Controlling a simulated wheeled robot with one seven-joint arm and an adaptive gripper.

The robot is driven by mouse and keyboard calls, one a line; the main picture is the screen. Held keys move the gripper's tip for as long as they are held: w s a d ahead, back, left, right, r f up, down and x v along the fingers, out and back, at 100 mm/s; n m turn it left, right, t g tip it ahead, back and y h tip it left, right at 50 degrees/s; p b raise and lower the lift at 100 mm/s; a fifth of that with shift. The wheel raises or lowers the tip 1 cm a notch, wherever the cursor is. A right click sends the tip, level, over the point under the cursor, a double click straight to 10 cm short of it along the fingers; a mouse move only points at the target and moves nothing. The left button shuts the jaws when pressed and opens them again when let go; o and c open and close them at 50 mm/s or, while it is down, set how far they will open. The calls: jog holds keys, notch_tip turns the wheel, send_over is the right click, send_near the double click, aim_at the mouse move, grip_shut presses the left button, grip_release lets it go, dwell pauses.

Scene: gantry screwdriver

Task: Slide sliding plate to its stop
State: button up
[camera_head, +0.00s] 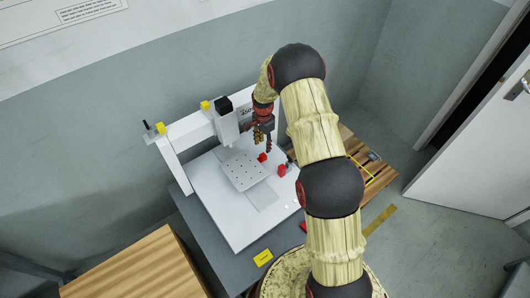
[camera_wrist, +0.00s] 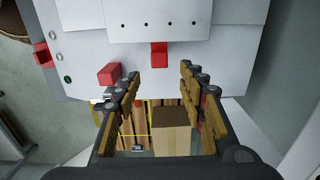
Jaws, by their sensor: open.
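The sliding plate (camera_head: 240,172) is a light grey plate with rows of small holes, lying on the white machine bed (camera_head: 237,231) under the gantry. A red tab (camera_head: 262,157) is at its edge. The plate (camera_wrist: 205,25) and red tab (camera_wrist: 159,54) also show at the top of the wrist view. My gripper (camera_head: 263,142) is above the bed on the tab's side of the plate. In the wrist view its fingers (camera_wrist: 160,80) are spread wide and empty, with the tab beyond and between them. I cannot tell which part is the stop.
A red block (camera_wrist: 109,74) stands on the bed left of the tab in the wrist view; a red button (camera_wrist: 42,55) is farther left. The gantry beam and white spindle head (camera_head: 226,128) rise behind the plate. A cardboard box (camera_wrist: 172,130) is beyond the bed's edge.

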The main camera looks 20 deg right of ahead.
aim_at(264, 155)
notch_tip(264, 155, down, 8)
jog(key=b, duration=0.3)
jog(key=shift+r, duration=0.1)
jog(key=c, duration=0.3)
jog(key=c, duration=0.8)
grip_shut()
jog(key=shift+s, duration=0.15)
